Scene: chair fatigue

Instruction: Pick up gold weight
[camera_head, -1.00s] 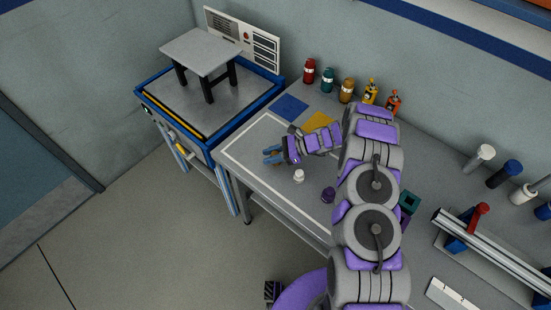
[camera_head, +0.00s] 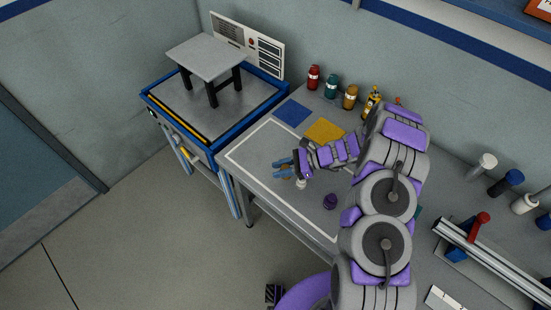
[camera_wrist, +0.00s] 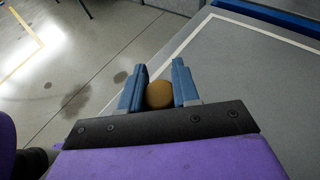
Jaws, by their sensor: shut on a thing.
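The gold weight (camera_wrist: 159,95) is a rounded brown-gold thing between the two blue fingers of my gripper (camera_wrist: 160,67) in the wrist view. The fingers are shut on it, one at each side. In the head view my gripper (camera_head: 281,168) is at the left part of the workbench, within the white outlined area. A bit of gold shows at the fingers there. I cannot tell whether the weight touches the bench. A small white weight (camera_head: 301,184) stands close by, partly hidden by my gripper. A purple weight (camera_head: 330,201) stands to its right.
A blue square (camera_head: 292,112) and a gold square (camera_head: 324,131) lie behind my arm. Red (camera_head: 313,77), teal (camera_head: 330,86) and gold (camera_head: 351,97) bottles line the wall. A stool (camera_head: 207,60) stands on the blue-framed platform (camera_head: 190,135) at left. A rail (camera_head: 490,256) is at right.

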